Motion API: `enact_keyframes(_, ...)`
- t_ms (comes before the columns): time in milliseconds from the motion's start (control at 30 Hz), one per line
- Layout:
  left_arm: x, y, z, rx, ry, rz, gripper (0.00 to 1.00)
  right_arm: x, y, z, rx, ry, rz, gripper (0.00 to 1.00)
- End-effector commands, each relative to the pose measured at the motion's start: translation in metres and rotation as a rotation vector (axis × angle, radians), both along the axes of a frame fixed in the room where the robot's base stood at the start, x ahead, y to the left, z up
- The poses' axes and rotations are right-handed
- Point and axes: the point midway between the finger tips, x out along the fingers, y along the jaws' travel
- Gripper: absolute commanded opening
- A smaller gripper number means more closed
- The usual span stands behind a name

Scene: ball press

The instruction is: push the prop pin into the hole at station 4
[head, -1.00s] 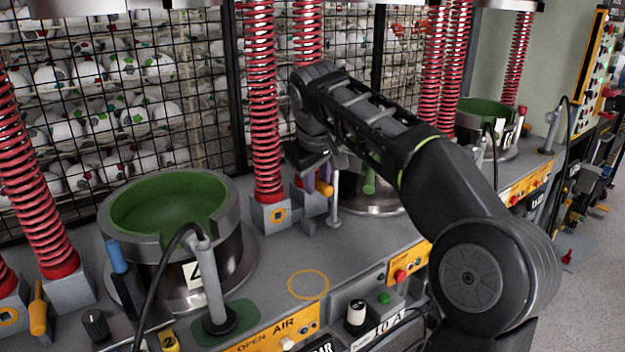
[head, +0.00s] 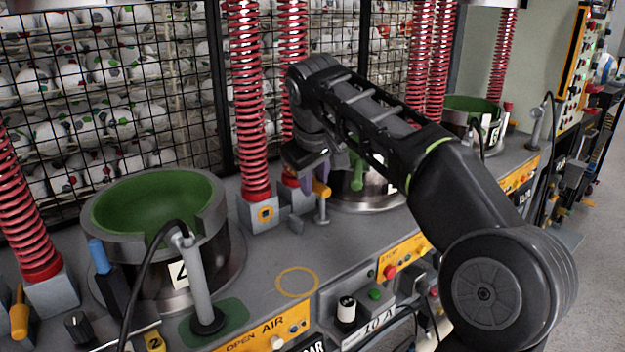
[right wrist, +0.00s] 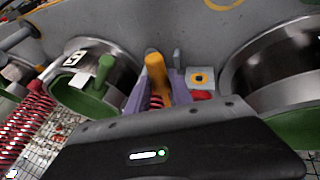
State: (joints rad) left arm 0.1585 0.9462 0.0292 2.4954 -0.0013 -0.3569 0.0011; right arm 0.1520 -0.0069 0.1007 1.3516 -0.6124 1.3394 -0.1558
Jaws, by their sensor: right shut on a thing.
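The orange prop pin (head: 321,188) is between the purple fingers of my right gripper (head: 306,176), which is shut on it. In the right wrist view the pin's orange handle (right wrist: 156,72) stands between the right gripper's fingers (right wrist: 156,92). A grey block with an orange-ringed hole (head: 265,213) is left of the pin in the head view. The same ringed block shows just right of the pin in the right wrist view (right wrist: 200,78). My left gripper is not in view.
A green-lined pot (head: 150,205) stands at left. Another pot (head: 370,190) is partly behind my right arm. Another orange pin (head: 19,318) is at far left. The grey bench around the yellow circle (head: 298,282) is clear.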

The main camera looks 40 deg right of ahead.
Motion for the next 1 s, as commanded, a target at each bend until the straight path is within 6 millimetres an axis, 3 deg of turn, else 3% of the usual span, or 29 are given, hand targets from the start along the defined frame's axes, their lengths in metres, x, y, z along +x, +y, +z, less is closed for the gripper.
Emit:
enact_keyframes(67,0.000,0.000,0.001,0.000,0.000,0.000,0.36,-0.007,-0.003,0.006,-0.001,-0.003,-0.007,0.00)
enact_keyframes(233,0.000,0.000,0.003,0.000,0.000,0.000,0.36,-0.027,0.007,-0.012,-0.002,0.003,0.010,0.00)
enact_keyframes(500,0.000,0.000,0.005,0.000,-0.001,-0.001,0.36,-0.052,0.042,-0.075,-0.003,0.006,0.028,0.00)
enact_keyframes(633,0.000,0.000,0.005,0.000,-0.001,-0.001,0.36,-0.054,0.056,-0.101,-0.002,0.007,0.029,0.00)
enact_keyframes(1000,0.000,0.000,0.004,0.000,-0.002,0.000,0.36,-0.049,0.058,-0.103,-0.003,0.005,0.004,0.00)
